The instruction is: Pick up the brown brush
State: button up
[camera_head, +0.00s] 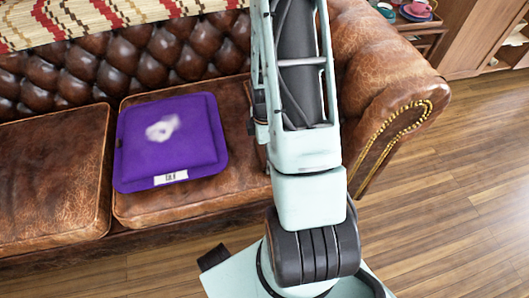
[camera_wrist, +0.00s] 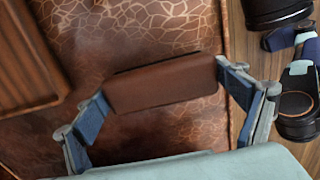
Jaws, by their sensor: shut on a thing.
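The brown brush (camera_wrist: 162,83) shows in the wrist view as a plain brown block, slightly tilted, above the cracked brown leather of the couch. My gripper (camera_wrist: 158,92) is shut on it, with one blue-padded finger at its left end and the other at its right end. I cannot tell whether the brush still touches the leather. In the head view my arm hides both the gripper and the brush.
The brown leather couch (camera_head: 50,185) fills the left of the head view. A purple cushion (camera_head: 190,150) lies on its seat, left of my arm. A slatted brown wooden thing (camera_wrist: 28,60) is at the wrist view's left. Wooden floor (camera_head: 460,190) is clear at right.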

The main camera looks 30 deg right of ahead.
jog(key=shift+r, duration=0.45)
notch_tip(320, 180, up, 2)
jog(key=shift+r+p, duration=0.2)
jog(key=shift+p, duration=0.45)
jog(key=s+r, duration=0.1)
jog(key=s+a+r+p, duration=0.1)
jog(key=r, duration=0.1)
jog(key=s+r+p, duration=0.1)
jog(key=r, duration=0.1)
jog(key=shift+s+a+r, duration=0.1)
jog(key=shift+s+a, duration=0.1)
jog(key=shift+s, duration=0.2)
jog(key=s+a+r+p, duration=0.1)
jog(key=s+r+p, duration=0.1)
jog(key=s+p, duration=0.2)
jog(key=s+a+r+p, duration=0.2)
jog(key=s+p, duration=0.3)
jog(key=p, duration=0.6)
jog(key=shift+a+r, duration=0.25)
jog(key=shift+r, duration=0.1)
jog(key=shift+s+f+p, duration=0.1)
jog(key=shift+s+p, duration=0.05)
jog(key=shift+p, duration=0.35)
